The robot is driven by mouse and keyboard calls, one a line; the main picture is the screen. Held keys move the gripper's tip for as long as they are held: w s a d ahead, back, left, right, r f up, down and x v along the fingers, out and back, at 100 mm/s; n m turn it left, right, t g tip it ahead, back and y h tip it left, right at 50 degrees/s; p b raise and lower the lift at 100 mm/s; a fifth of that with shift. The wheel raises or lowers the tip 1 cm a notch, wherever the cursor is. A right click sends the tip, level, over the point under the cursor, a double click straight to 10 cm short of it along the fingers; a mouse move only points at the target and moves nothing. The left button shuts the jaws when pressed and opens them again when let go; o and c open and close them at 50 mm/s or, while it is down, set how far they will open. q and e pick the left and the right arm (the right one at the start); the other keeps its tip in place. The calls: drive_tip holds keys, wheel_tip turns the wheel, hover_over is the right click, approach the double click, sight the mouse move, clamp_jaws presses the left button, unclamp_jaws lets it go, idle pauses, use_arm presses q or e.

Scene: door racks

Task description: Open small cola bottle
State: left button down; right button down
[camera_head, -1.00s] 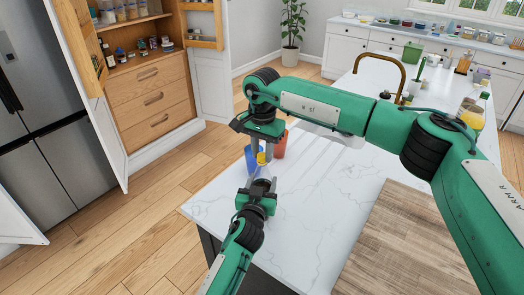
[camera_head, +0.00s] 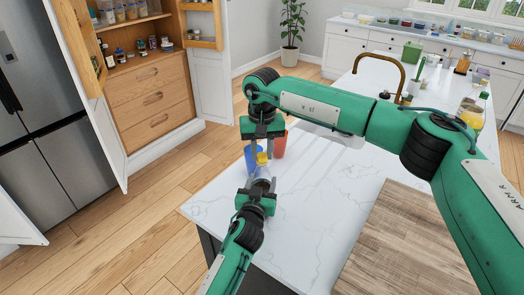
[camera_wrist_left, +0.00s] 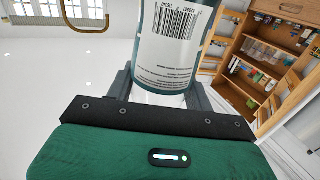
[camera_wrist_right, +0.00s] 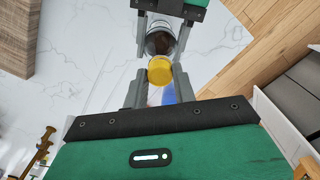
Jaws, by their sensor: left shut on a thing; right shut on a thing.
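The small cola bottle (camera_wrist_left: 175,50) has a clear body and a pale label with a barcode. My left gripper (camera_head: 258,186) is shut on the bottle's body, which fills the space between its fingers in the left wrist view. The fingers hide part of the bottle and cap in the head view.
A wooden board (camera_head: 400,245) lies at the front right. A brass tap (camera_head: 381,58) rises farther back. The middle counter is clear.

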sight(262, 155)
drive_tip(key=shift+r, duration=0.15)
drive_tip(key=shift+r, duration=0.95)
drive_tip(key=shift+r, duration=2.05)
use_arm(q)
drive_tip(key=shift+c, duration=2.4)
unclamp_jaws()
drive_tip(key=shift+s, duration=0.1)
use_arm(e)
drive_tip(key=shift+f, duration=0.1)
